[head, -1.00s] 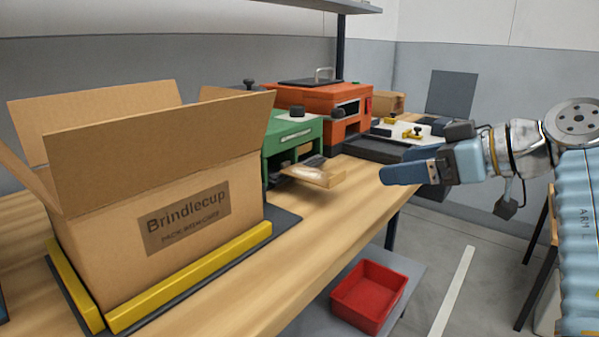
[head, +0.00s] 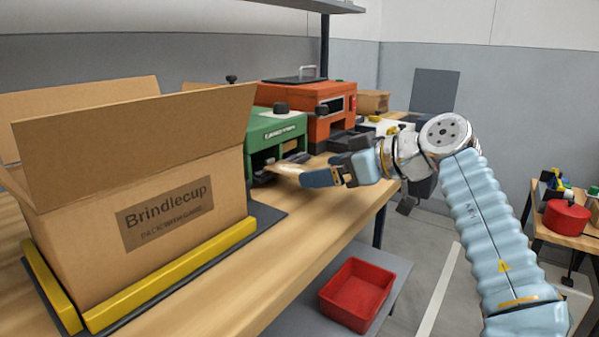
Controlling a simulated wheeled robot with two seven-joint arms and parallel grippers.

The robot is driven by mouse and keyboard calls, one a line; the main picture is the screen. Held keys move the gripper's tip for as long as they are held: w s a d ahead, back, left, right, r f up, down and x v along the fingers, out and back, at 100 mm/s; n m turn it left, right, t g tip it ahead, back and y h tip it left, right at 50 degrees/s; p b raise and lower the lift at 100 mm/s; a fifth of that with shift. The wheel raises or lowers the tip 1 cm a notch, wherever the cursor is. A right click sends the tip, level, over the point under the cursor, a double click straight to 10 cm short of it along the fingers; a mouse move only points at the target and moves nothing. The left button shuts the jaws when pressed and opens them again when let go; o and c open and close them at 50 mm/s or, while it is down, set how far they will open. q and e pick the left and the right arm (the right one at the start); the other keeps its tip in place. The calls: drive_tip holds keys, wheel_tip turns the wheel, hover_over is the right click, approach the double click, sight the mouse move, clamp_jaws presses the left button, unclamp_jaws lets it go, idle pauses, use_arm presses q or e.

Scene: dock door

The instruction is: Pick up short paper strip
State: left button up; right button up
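A green machine (head: 277,135) stands on the wooden bench. A pale strip-like piece (head: 287,168), probably the short paper strip, shows at its front outlet; its outline is small and partly hidden by my gripper. My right gripper is not in view.
An open Brindlecup carton (head: 150,262) stands at left behind yellow rails (head: 180,272). An orange machine (head: 312,103) is behind the green one. A red bin (head: 357,292) sits on a lower shelf. The bench front (head: 290,245) is clear.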

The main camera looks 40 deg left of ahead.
use_arm(q)
drive_tip(key=shift+c, duration=0.3)
drive_tip(key=c, duration=1.1)
